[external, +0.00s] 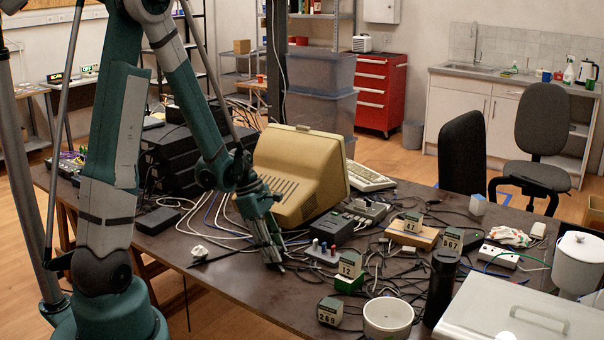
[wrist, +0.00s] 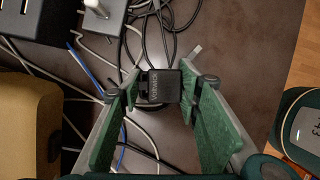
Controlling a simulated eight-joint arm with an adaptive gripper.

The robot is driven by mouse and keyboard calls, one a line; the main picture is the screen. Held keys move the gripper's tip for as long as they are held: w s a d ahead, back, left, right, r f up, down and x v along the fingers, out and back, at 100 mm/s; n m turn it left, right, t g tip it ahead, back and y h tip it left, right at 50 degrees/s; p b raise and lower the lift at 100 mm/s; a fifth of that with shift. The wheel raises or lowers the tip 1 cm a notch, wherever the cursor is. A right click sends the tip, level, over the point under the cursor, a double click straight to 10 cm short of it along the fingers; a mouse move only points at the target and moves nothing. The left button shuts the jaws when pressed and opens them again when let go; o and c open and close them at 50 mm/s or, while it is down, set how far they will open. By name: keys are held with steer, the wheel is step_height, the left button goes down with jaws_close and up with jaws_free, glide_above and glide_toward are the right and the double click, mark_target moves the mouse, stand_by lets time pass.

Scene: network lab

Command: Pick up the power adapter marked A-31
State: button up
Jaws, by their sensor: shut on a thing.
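My gripper (external: 272,260) reaches down to the dark table near its front edge in the external view. In the wrist view, my gripper (wrist: 160,84) has its green-padded fingers on either side of a small black power adapter (wrist: 164,87) and is shut on it. The adapter has pale lettering along its face that I cannot read, so I cannot confirm the A-31 mark. A cable lies against its far side. In the external view the adapter is too small and hidden by the fingers to make out.
Loose cables (wrist: 80,60) lie close to the fingers. A beige monitor (external: 300,175) stands just behind the gripper. A white bowl (external: 388,318) stands at the front.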

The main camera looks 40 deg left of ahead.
steer(key=shift+r+p, duration=1.4)
steer(key=shift+r, duration=3.6)
